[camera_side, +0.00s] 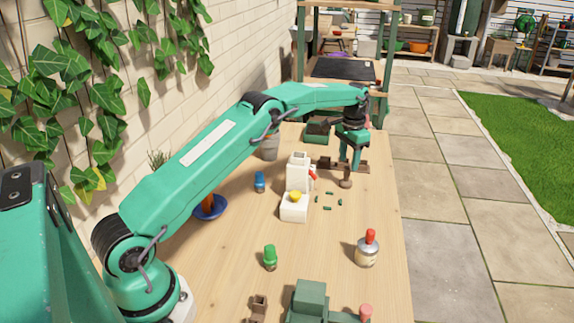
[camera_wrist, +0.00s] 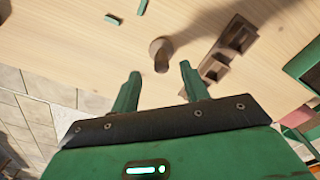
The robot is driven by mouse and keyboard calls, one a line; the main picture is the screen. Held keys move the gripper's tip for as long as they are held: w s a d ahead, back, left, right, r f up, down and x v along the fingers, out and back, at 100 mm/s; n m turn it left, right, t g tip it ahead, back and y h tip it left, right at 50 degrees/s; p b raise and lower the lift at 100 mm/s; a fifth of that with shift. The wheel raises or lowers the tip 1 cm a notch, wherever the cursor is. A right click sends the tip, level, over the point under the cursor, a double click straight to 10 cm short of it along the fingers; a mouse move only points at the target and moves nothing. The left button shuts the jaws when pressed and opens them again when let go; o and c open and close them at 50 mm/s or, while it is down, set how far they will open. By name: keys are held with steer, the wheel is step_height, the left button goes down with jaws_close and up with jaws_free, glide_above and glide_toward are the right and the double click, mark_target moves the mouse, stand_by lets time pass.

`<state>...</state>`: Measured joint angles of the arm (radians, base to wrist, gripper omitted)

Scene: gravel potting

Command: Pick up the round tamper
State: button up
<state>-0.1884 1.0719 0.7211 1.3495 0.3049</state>
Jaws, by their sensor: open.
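The round tamper (camera_side: 346,182) is a small brown piece with a rounded top, standing on the wooden table below my gripper in the side view. In the wrist view the tamper (camera_wrist: 160,50) is just beyond the fingertips, about midway between them. My gripper (camera_side: 348,168) points down over it. In the wrist view my gripper (camera_wrist: 160,70) is open, with nothing between its two green fingers. The tamper's lower part is partly hidden by its own top in the wrist view.
A brown holder with square hollows (camera_wrist: 228,48) lies close to the right finger. Small green pieces (camera_side: 328,207) lie nearby. A white dispenser with a tray (camera_side: 295,208) stands left of the tamper, and a red-capped bottle (camera_side: 367,250) stands in front. Open table lies between.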

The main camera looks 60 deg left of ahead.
mark_target(346, 180)
steer(key=shift+f, duration=0.35)
steer(key=shift+f, duration=0.1)
steer(key=shift+a+f, duration=0.1)
steer(key=shift+f, duration=2.4)
steer(key=shift+c, duration=0.5)
jaws_close()
